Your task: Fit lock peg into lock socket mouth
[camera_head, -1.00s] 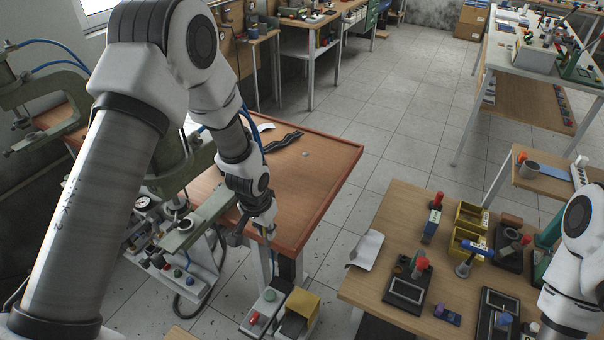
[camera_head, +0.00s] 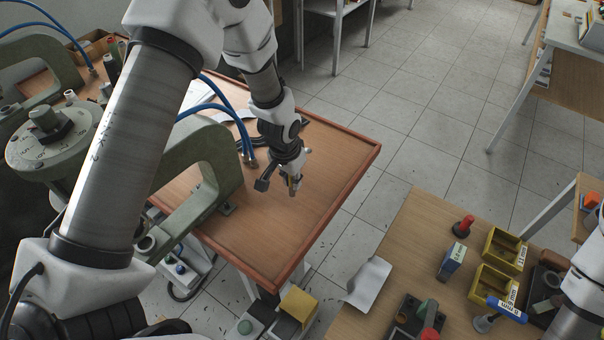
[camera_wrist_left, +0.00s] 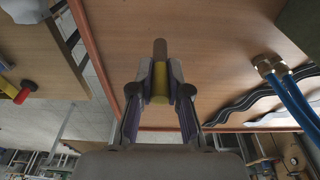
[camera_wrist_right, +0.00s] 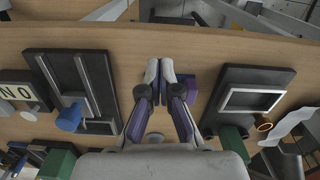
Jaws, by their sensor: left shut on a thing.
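My left gripper (camera_head: 280,185) is over the red-edged wooden table, toward its right side. In the left wrist view it is shut on a short round peg (camera_wrist_left: 160,80) with a yellow body and a brown end pointing away from the jaws. I take this for the lock peg. In the head view the peg (camera_head: 292,187) is small and partly hidden by the fingers. My right gripper (camera_wrist_right: 159,75) appears shut, fingertips together and empty, above the other wooden table. I cannot tell which thing is the lock socket; its mouth is not clearly visible.
Green clamp-like presses (camera_head: 215,165) with blue hoses (camera_head: 215,108) stand left of my left gripper. The near wooden table (camera_head: 415,250) carries yellow bins (camera_head: 505,250) and a red-topped piece (camera_head: 463,226). Black fixtures (camera_wrist_right: 245,95) lie near my right gripper. The red-edged table (camera_head: 270,225) has bare room in front.

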